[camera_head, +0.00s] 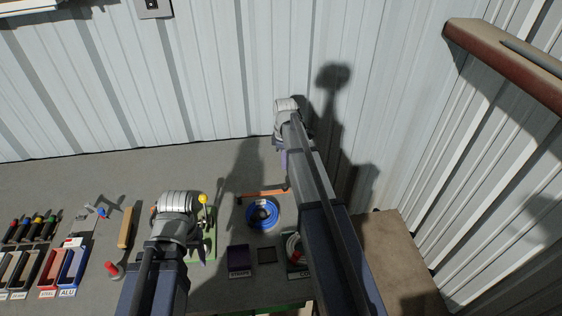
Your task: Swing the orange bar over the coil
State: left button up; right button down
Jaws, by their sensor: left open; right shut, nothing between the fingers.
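The orange bar (262,193) lies roughly crosswise just beyond the coil, its right end close to my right forearm. It is beside the coil, not across it. The blue coil (262,215) sits on a pale plate with a dark centre. My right gripper (283,160) is shut and empty, beyond the bar near the wall, partly hidden by its own arm. My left gripper (197,250) is open and empty, left of the coil beside a green base; its fingers are small and partly hidden by the wrist.
A yellow-knobbed lever (202,199) stands by my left wrist. A dark purple bin (238,259) and a green bin (293,250) with cable are in front of the coil. Labelled bins (68,270) and several tools lie at left. A corrugated wall (200,80) bounds the back.

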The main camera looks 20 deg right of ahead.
pick_arm(q)
jog(key=shift+f, duration=0.15)
pick_arm(e)
jog(key=shift+f, duration=0.2)
